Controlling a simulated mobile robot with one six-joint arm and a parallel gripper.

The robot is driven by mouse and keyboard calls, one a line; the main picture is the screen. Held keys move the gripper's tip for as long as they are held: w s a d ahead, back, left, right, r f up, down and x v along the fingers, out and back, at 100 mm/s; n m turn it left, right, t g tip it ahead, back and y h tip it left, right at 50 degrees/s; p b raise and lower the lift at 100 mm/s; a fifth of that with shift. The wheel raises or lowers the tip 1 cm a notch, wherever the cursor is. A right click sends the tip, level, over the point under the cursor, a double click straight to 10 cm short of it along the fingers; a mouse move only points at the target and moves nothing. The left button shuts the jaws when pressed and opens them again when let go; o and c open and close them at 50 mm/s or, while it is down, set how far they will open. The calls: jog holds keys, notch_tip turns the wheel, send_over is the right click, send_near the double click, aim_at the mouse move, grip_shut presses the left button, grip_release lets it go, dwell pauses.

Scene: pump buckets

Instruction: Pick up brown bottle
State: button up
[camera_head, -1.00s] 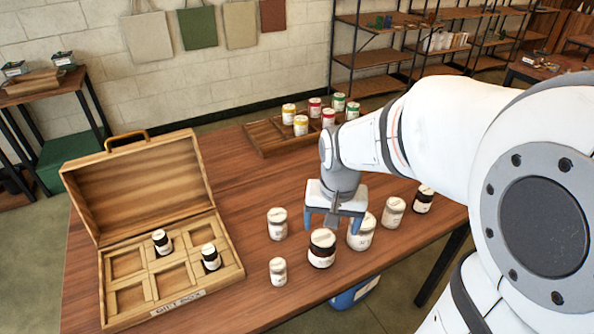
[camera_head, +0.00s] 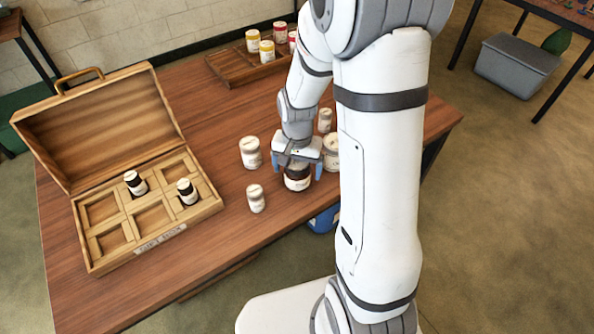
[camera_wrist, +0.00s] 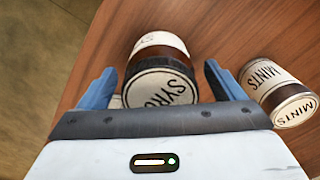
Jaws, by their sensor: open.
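The brown bottle (camera_head: 297,182) stands upright near the table's front edge, with a pale label around it. In the wrist view its dark cap (camera_wrist: 160,88) faces me, with a white top lettered "SYRU", the rest cut off. My gripper (camera_head: 297,170) is open above the bottle, its two blue fingers on either side of it. In the wrist view the fingers (camera_wrist: 160,85) flank the bottle with a gap on each side. I cannot tell how far down they reach beside it.
A "MINTS" jar (camera_wrist: 278,92) stands close to the right finger in the wrist view. White jars (camera_head: 250,152) and (camera_head: 256,198) stand left of the bottle. An open wooden box (camera_head: 150,212) holds two dark bottles. A tray (camera_head: 238,70) with several jars is behind.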

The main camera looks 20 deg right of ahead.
jog(key=shift+f, duration=0.25)
jog(key=shift+c, duration=0.6)
jog(key=c, duration=1.2)
